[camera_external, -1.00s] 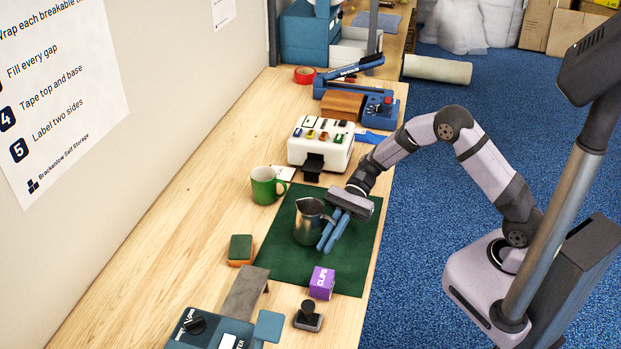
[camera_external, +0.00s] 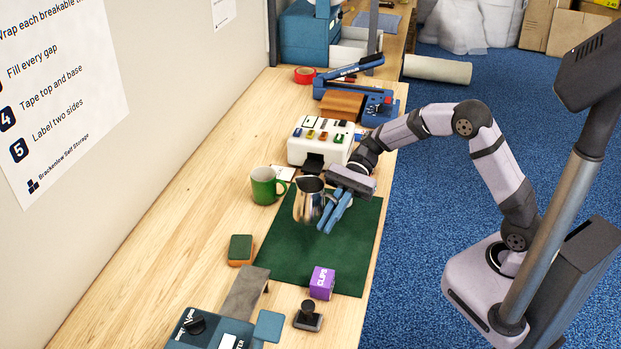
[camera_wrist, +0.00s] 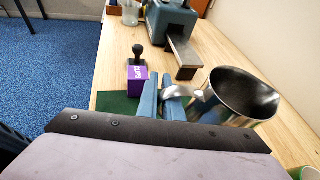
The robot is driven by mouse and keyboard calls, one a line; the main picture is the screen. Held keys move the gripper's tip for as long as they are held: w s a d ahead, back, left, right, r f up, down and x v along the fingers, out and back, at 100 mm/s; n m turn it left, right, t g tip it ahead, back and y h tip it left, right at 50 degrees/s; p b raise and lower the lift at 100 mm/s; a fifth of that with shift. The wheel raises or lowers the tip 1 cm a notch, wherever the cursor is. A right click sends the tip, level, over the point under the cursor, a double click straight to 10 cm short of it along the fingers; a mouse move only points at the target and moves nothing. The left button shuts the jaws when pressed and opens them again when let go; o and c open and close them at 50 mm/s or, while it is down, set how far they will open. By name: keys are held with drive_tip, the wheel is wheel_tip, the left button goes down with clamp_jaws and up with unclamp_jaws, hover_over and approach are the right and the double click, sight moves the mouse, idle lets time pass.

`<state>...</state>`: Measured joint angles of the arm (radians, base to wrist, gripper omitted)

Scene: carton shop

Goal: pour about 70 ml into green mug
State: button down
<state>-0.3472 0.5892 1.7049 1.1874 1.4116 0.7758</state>
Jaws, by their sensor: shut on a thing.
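The green mug (camera_external: 265,186) stands upright on the wooden bench, just left of the dark green mat (camera_external: 290,255). A steel pitcher (camera_external: 309,200) is held upright above the mat's far part, to the right of the mug and apart from it. My gripper (camera_external: 334,212) is shut on the pitcher's handle with its blue fingers. In the wrist view the pitcher (camera_wrist: 240,97) is at the right, with its handle between my fingers (camera_wrist: 163,100). Its inside looks dark, and I cannot tell the liquid level. A small green edge shows at the wrist view's lower right corner.
A purple clips box (camera_external: 321,282) and a black stamp (camera_external: 308,316) stand near the front. A green-and-orange sponge (camera_external: 240,249) lies left of the mat. A white box with coloured items (camera_external: 321,143) stands behind the pitcher. The mat's middle is clear.

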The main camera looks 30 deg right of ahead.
drive_tip(key=shift+r, duration=0.8)
